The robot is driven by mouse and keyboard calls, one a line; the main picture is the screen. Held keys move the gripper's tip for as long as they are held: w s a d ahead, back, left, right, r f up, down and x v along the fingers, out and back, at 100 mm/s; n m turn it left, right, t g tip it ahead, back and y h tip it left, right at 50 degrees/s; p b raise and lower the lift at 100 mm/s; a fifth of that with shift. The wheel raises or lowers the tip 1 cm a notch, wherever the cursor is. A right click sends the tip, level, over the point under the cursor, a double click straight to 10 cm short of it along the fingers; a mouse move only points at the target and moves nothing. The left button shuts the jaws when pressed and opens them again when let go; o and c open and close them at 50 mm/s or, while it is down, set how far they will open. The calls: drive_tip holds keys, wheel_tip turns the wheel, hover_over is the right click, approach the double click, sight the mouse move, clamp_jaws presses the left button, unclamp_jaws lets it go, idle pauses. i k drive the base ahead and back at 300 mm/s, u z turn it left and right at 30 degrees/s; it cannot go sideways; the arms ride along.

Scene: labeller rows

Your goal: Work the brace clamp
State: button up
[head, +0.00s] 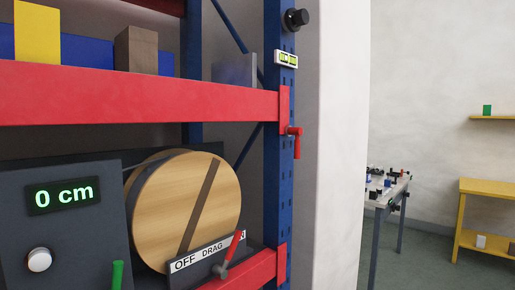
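A red T-shaped clamp handle (296,142) sticks out from the right side of the blue rack upright (278,180), just below the end of the upper red beam (140,96). Its lower arm hangs straight down. It looks like the brace clamp, but no label shows on it. Blue diagonal braces (232,36) run behind the upright. A black knob (297,19) and a small green spirit level (286,58) sit higher on the upright. My gripper is not in view.
A dark panel (100,225) with a "0 cm" display (63,195), a white button (39,260) and a wooden drum (190,205) fills the lower left. A red lever (230,252) stands by the "OFF DRAG" plate. A cluttered table (388,190) and yellow shelf (488,215) stand right.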

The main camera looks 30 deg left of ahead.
sight(297, 131)
drive_tip(key=u, duration=0.75)
drive_tip(key=i, duration=0.85)
drive_tip(key=u, duration=0.75)
